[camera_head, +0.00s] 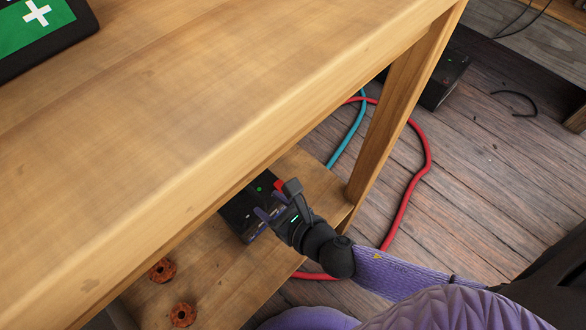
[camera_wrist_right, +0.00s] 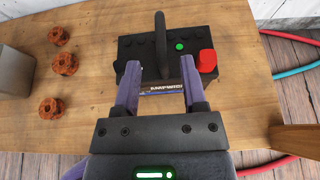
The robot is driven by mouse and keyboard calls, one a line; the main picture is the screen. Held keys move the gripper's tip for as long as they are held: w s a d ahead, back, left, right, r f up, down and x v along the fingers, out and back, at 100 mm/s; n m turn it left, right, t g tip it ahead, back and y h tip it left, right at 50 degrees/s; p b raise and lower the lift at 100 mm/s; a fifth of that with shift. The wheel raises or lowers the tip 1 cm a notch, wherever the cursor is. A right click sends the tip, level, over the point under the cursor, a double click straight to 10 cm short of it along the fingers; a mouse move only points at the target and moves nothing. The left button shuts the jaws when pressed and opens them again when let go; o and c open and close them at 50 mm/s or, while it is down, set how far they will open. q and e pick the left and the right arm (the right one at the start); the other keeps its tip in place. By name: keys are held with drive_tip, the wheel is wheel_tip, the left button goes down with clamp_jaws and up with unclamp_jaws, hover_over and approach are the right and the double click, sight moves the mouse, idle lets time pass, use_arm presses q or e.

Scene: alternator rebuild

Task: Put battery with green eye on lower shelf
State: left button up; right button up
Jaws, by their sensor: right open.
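The black battery (camera_head: 238,217) with a green eye (camera_head: 259,189) stands on the wooden lower shelf (camera_head: 215,285), partly hidden by the tabletop edge. The right wrist view shows the battery (camera_wrist_right: 135,48) from above, with its green eye (camera_wrist_right: 180,46), red terminal cap (camera_wrist_right: 207,60) and raised black handle (camera_wrist_right: 161,45). My right gripper (camera_head: 270,212) is at the battery. In the wrist view my right gripper (camera_wrist_right: 160,72) is open, its purple fingers apart on either side of the handle. My left gripper is not in view.
Several rusty round parts (camera_wrist_right: 64,64) and a grey block (camera_wrist_right: 14,75) lie on the shelf. The tabletop (camera_head: 200,110) overhangs it; a table leg (camera_head: 405,95) stands close by. A red hose (camera_head: 425,150) and teal hose (camera_head: 350,130) cross the floor near a dark box (camera_head: 445,80).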

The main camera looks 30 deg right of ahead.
drive_tip(key=p+v, duration=0.1)
drive_tip(key=v, duration=0.5)
drive_tip(key=s+d+f+m+g+h, duration=0.25)
drive_tip(key=s+d+f+m, duration=0.25)
drive_tip(key=s+f+m, duration=0.3)
drive_tip(key=s+d+f+m+g+h, duration=0.2)
drive_tip(key=s+d+f+m+g, duration=0.3)
drive_tip(key=f+m, duration=0.45)
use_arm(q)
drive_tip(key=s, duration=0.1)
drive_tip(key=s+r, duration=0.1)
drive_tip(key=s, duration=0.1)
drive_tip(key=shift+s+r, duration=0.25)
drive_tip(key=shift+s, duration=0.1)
use_arm(e)
drive_tip(key=s+f+m+g, duration=0.1)
drive_tip(key=s+m+g, duration=0.2)
drive_tip(key=s+m, duration=0.3)
drive_tip(key=s+d+f+m+g, duration=0.1)
drive_tip(key=s+m, duration=0.6)
drive_tip(key=s, duration=0.7)
drive_tip(key=s+f+m+g+h, duration=0.1)
drive_tip(key=s+f+m+g, duration=0.1)
drive_tip(key=s+m+g, duration=0.2)
drive_tip(key=s+m, duration=0.3)
drive_tip(key=s, duration=0.3)
drive_tip(key=shift+d+f+g, duration=0.35)
